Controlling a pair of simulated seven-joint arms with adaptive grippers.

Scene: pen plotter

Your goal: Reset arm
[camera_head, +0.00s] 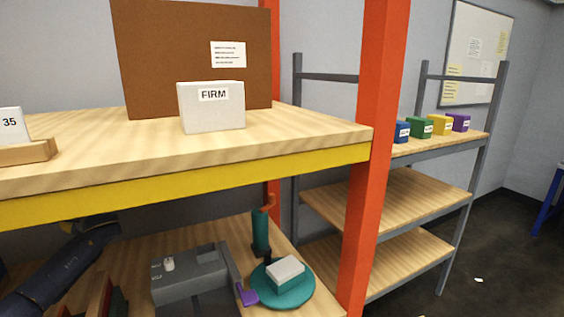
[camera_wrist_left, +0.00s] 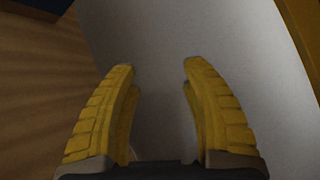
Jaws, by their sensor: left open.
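My left gripper (camera_wrist_left: 158,75) shows in the left wrist view with its two yellow ribbed fingers apart. Nothing is held between them. A smooth pale grey surface fills the view ahead of the fingers; I cannot tell what it belongs to. In the head view my dark left arm (camera_head: 62,268) reaches in at the lower left, beneath the upper shelf. Its gripper is hidden there by the yellow shelf edge. My right gripper is in neither view.
The upper wooden shelf (camera_head: 300,140) bears a white FIRM box (camera_head: 212,112) and a brown board (camera_head: 165,60). Below are a grey machine (camera_head: 190,275) and a teal round plate (camera_head: 285,297) carrying a block. A red post (camera_head: 370,150) stands right of them.

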